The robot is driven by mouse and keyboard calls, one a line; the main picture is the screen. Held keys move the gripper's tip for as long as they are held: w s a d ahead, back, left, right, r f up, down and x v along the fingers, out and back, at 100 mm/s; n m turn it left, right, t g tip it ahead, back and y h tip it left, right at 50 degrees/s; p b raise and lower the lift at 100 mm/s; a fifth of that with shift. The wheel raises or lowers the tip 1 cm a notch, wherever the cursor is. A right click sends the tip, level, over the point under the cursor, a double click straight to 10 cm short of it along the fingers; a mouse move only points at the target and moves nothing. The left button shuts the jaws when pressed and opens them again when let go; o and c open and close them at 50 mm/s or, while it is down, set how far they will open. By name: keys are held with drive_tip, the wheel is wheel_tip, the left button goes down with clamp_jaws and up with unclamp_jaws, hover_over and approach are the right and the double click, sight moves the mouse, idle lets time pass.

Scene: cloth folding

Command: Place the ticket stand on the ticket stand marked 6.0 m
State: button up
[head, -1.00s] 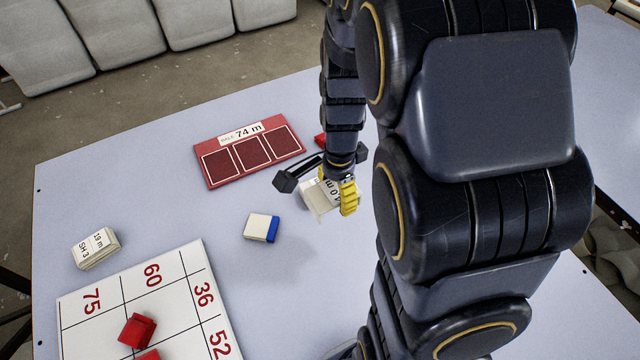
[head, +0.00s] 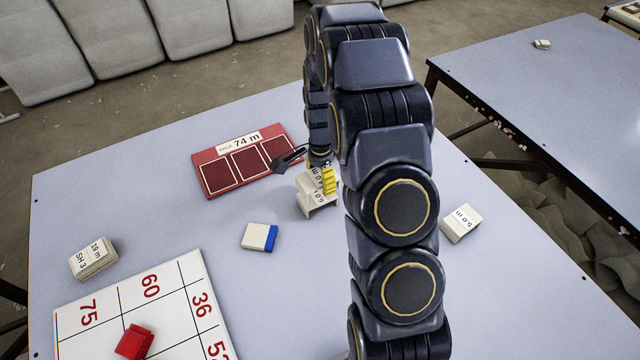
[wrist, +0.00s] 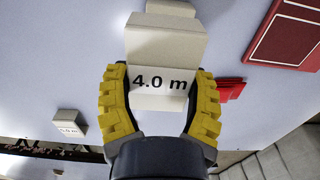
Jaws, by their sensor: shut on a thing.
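My gripper (wrist: 160,76) is shut on a cream ticket stand marked 4.0 m (wrist: 161,82), with a yellow finger on each side of it. In the head view my gripper (head: 328,180) shows as yellow fingers, and the held stand (head: 309,178) is partly hidden by it. The cream ticket stand marked 6.0 m (head: 318,207) appears directly beneath the held one. A pale block face (wrist: 165,38) shows beyond the held stand in the wrist view. I cannot tell whether the two stands touch.
A stand marked 5.0 m (head: 461,223) lies right of my arm. A red card marked 74 m (head: 237,165) is behind left. A white-and-blue block (head: 260,237), a stack marked 19 m (head: 93,258) and a numbered board (head: 185,325) with a red block (head: 134,342) lie left and in front.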

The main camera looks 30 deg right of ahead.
sight(320, 194)
drive_tip(key=shift+w+d+f, duration=0.1)
drive_tip(key=shift+w+f, duration=0.15)
drive_tip(key=shift+f, duration=0.15)
drive_tip(key=shift+w+f, duration=0.1)
drive_tip(key=shift+f, duration=1.5)
drive_tip(key=shift+f, duration=0.15)
drive_tip(key=o, duration=1)
drive_tip(key=shift+o, duration=0.2)
